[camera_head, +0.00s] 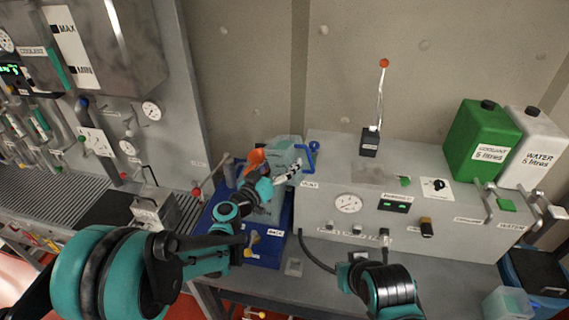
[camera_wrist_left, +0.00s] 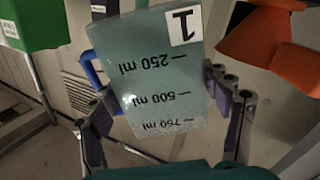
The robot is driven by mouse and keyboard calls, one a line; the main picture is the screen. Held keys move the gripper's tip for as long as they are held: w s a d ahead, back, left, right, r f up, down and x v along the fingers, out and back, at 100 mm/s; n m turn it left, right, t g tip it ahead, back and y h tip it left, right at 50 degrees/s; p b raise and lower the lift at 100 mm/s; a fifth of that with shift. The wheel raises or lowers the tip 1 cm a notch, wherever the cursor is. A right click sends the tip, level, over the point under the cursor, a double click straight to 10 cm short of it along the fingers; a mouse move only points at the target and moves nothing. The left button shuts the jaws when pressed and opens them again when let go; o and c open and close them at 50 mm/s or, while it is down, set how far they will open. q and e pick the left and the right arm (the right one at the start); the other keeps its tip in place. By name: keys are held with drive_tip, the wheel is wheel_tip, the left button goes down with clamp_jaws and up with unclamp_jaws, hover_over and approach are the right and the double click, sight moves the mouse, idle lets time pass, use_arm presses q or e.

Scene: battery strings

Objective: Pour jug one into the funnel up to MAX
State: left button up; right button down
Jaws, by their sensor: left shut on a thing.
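Jug one (camera_head: 284,151) is a pale translucent teal jug with a blue handle, at the left end of the grey bench unit. In the left wrist view the jug (camera_wrist_left: 150,75) bears a "1" label and 250, 500 and 750 ml marks, upside down there. My left gripper (camera_head: 288,172) is shut on it, a finger on each side. The orange funnel (camera_head: 255,159) is just left of the jug; it also shows in the left wrist view (camera_wrist_left: 265,45), apart from the jug. The MAX label (camera_head: 67,28) is on the grey tank at upper left. My right gripper is out of view.
A green coolant can (camera_head: 482,140) and a white water can (camera_head: 538,143) stand on the unit's right end. A lever with a red knob (camera_head: 384,63) rises from the unit. A blue stand (camera_head: 268,246) is below the jug. Another pale container (camera_head: 508,303) is at lower right.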

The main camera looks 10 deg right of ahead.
sight(280, 158)
use_arm(q)
drive_tip(key=shift+n, duration=0.6)
drive_tip(key=shift+r, duration=0.15)
idle(0.6)
drive_tip(key=shift+s+d+r+n, duration=0.1)
drive_tip(key=shift+r+n, duration=0.3)
drive_tip(key=shift+n, duration=0.3)
drive_tip(key=shift+r, duration=0.1)
idle(0.6)
drive_tip(key=shift+r+n, duration=0.45)
drive_tip(key=shift+n, duration=0.35)
drive_tip(key=shift+r, duration=0.1)
idle(0.5)
drive_tip(key=shift+r+n, duration=0.45)
drive_tip(key=shift+n, duration=0.25)
drive_tip(key=shift+r, duration=0.15)
idle(0.7)
